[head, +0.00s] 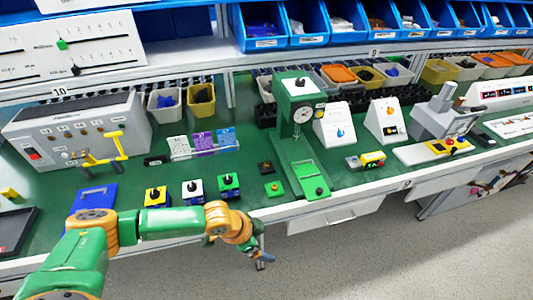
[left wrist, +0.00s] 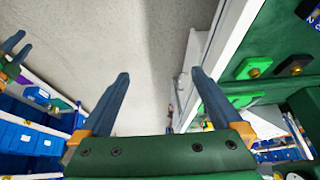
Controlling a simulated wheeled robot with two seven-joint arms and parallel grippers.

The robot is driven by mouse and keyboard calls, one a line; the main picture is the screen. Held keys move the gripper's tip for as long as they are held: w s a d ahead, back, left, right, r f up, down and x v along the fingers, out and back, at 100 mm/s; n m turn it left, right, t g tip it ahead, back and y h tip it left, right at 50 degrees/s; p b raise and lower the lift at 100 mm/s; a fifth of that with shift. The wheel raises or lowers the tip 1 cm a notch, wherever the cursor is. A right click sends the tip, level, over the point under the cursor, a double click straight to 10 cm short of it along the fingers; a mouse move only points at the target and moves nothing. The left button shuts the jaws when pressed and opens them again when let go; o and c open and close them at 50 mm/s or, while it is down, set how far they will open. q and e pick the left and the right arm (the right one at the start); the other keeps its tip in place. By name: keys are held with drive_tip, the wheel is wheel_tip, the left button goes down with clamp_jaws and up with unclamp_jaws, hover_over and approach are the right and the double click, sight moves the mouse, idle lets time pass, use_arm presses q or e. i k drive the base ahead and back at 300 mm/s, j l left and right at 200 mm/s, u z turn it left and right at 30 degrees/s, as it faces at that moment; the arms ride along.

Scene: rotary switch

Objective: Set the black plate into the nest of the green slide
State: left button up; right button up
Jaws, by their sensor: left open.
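The black plate (head: 265,168) is a small dark square with a raised centre, lying on the green bench top left of the green press. In the left wrist view it shows at the right (left wrist: 293,66). The green slide (head: 306,171) lies at the foot of the press, with a light-rimmed rectangle that seems to be its nest; I see no plate in it. My left gripper (head: 262,258) is in front of the bench edge, over the floor, apart from both. In the left wrist view its fingers (left wrist: 160,88) are spread with nothing between them.
A small green plate (head: 274,188) lies in front of the black plate. Several rotary-switch blocks (head: 193,190) stand to the left. The tall green press column (head: 293,110) rises behind the slide. The bench's front edge lies between gripper and plates.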

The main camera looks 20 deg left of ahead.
sight(312, 184)
drive_tip(key=i+j, duration=0.2)
drive_tip(key=i, duration=0.15)
drive_tip(key=i+j, duration=0.2)
drive_tip(key=i, duration=0.15)
drive_tip(key=i+j, duration=0.2)
drive_tip(key=i, duration=0.2)
